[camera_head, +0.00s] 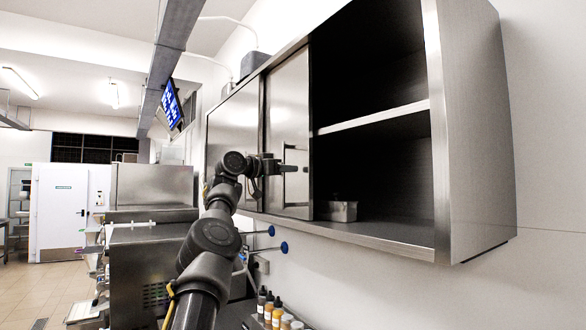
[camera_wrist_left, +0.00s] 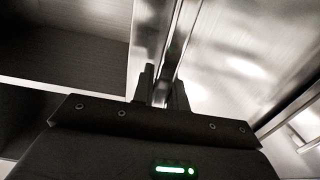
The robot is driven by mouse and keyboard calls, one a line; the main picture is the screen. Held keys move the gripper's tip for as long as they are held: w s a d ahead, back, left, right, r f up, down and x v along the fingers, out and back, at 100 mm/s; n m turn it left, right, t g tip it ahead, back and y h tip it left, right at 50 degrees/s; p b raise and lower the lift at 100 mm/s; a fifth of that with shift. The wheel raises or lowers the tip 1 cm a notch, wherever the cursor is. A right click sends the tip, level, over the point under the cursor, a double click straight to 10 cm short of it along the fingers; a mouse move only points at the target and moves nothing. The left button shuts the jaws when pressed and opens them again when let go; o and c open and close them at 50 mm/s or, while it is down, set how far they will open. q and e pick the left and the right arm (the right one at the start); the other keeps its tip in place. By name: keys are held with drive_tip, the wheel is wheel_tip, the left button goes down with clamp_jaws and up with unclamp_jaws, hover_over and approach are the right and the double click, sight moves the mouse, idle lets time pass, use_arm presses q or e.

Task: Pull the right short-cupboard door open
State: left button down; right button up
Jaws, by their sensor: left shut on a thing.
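The steel wall cupboard (camera_head: 475,120) hangs on the right, with its right part open to a dark inside. Its right door (camera_head: 287,105) is a flat steel sliding panel that stands at the left of the opening, beside the other door (camera_head: 233,130). My left gripper (camera_head: 287,168) reaches the front of the right door near its right edge and is shut on the door's handle. In the left wrist view, the fingers (camera_wrist_left: 162,92) close around the upright handle bar (camera_wrist_left: 176,48). The gripped part of the handle is partly hidden. My right gripper is not in view.
A shelf (camera_head: 375,118) crosses the open part, and a small metal container (camera_head: 337,211) stands on the cupboard floor. Several bottles (camera_head: 268,307) stand below. Steel machines (camera_head: 150,255) stand at the left. The space in front of the opening is clear.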

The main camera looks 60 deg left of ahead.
use_arm(q)
drive_tip(key=c, duration=1.4)
unclamp_jaws()
drive_tip(key=shift+w, duration=0.1)
drive_tip(key=s+b, duration=0.6)
drive_tip(key=s, duration=0.5)
drive_tip(key=shift+d, duration=0.15)
drive_tip(key=shift+w, duration=0.1)
